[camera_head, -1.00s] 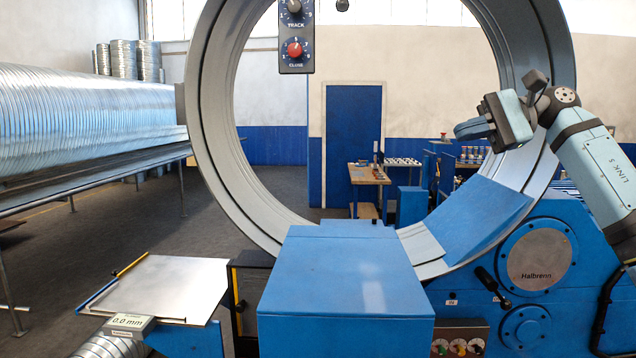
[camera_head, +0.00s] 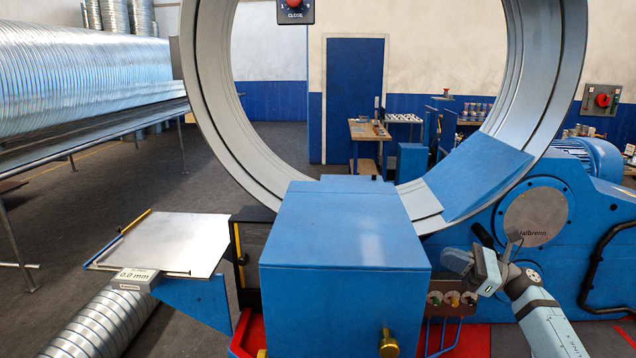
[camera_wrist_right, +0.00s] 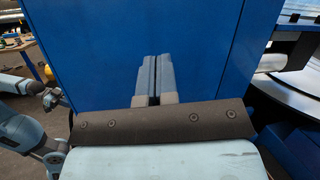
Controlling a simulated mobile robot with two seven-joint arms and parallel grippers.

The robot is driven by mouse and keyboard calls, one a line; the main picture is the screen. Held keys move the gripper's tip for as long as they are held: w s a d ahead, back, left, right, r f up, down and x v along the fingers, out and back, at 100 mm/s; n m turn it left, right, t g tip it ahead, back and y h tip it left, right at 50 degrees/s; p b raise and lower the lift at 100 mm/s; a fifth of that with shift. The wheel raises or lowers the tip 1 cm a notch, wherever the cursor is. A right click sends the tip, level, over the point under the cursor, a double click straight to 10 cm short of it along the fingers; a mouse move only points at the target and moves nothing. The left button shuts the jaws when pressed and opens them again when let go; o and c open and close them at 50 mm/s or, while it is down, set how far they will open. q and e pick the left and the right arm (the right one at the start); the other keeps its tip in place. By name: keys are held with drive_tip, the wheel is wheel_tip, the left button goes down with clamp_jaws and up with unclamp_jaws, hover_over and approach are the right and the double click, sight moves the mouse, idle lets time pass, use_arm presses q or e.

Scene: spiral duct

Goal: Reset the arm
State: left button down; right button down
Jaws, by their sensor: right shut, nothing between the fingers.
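My right gripper (camera_head: 458,260) is at the lower right of the head view, beside the right side of the blue machine housing (camera_head: 345,240). Its fingers are together and empty, pointing left toward the housing. In the right wrist view the two fingers (camera_wrist_right: 155,72) lie side by side in front of a plain blue panel (camera_wrist_right: 120,35), with nothing between them. I cannot tell whether the tips touch the panel. A pale arm of mine, apparently the left, shows at the left edge of the right wrist view; its jaws are too small to read.
A large steel ring (camera_head: 205,130) stands behind the housing. Small gauges (camera_head: 452,299) and a brass knob (camera_head: 388,343) are near my right gripper. A pale table plate (camera_head: 170,243) is at left. A red stop button (camera_head: 602,99) is at far right.

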drive_tip(key=w+d+r+m+t+h, duration=0.2)
drive_tip(key=w+d+m+t+h, duration=0.45)
drive_tip(key=m, duration=0.85)
drive_tip(key=w+d+r+m+t+h, duration=0.3)
drive_tip(key=m+t+h, duration=0.4)
drive_tip(key=m+t, duration=0.6)
drive_tip(key=w+d+f+m+g+h, duration=0.1)
drive_tip(key=d+f+m+g+h, duration=0.35)
drive_tip(key=m, duration=0.65)
drive_tip(key=w+d+f+m+g+h, duration=0.1)
drive_tip(key=d+f+m+g+h, duration=0.15)
drive_tip(key=f+m+h, duration=0.5)
drive_tip(key=s+a+f+m+g+y, duration=0.1)
drive_tip(key=s+a+f+y, duration=0.1)
drive_tip(key=s+a+f, duration=0.45)
drive_tip(key=s+a+f+m+g+y, duration=0.1)
drive_tip(key=s+a+f+y, duration=0.15)
drive_tip(key=s+f, duration=0.6)
drive_tip(key=s+a+f+m+g+y, duration=0.1)
drive_tip(key=s+a+f+g+y, duration=0.1)
drive_tip(key=s+a+f, duration=0.6)
drive_tip(key=s+a+f+g, duration=0.1)
drive_tip(key=s+a+f, duration=0.2)
drive_tip(key=s, duration=0.9)
drive_tip(key=s+a+f+g+y, duration=0.1)
drive_tip(key=s+a+f, duration=0.2)
drive_tip(key=s, duration=1)
drive_tip(key=shift+s+a+f+m+g, duration=0.2)
drive_tip(key=shift+a+f+m+g, duration=0.2)
drive_tip(key=shift+a, duration=0.4)
